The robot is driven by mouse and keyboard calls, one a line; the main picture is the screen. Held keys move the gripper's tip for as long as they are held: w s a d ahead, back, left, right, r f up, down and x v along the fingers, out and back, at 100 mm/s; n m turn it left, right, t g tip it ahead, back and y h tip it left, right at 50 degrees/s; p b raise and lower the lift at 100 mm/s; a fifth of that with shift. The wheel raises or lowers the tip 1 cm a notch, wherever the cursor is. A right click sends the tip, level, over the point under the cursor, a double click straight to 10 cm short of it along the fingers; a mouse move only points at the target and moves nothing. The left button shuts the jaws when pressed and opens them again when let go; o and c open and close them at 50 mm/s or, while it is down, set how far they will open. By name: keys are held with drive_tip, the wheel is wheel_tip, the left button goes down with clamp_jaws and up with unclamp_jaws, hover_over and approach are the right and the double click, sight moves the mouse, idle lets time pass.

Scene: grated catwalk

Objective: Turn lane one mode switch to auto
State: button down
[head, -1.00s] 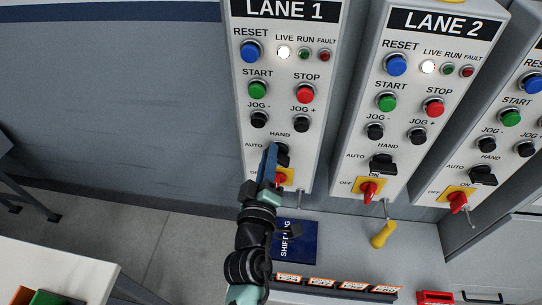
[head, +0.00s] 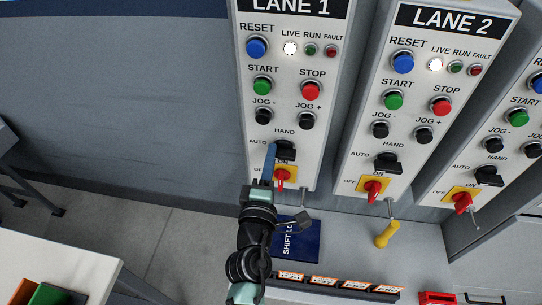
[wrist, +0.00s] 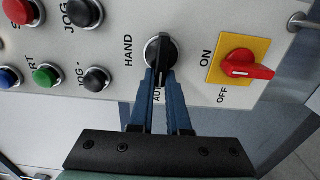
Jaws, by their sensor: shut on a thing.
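The lane one mode switch (head: 287,151) is a black knob below the HAND label on the LANE 1 panel (head: 263,180), with AUTO to its left. In the wrist view the knob (wrist: 161,50) sits between the blue fingertips, its bar running along the line toward the AUTO label, which the fingers partly cover. My gripper (head: 270,150) reaches the knob from its lower left in the head view. In the wrist view my gripper (wrist: 160,76) is shut on the knob. I cannot tell the exact direction of the knob's pointer.
A red rotary switch (wrist: 245,70) on a yellow plate sits close by, with ON and OFF labels. Black jog buttons (head: 264,116) are above the knob. The LANE 2 panel (head: 352,182) stands to the right.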

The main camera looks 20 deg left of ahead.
idle(0.4)
drive_tip(key=c, duration=0.9)
unclamp_jaws()
drive_tip(key=shift+s, duration=0.1)
drive_tip(key=b+v, duration=0.3)
drive_tip(key=v, duration=0.9)
drive_tip(key=shift+s+d, duration=0.15)
drive_tip(key=shift+s, duration=0.25)
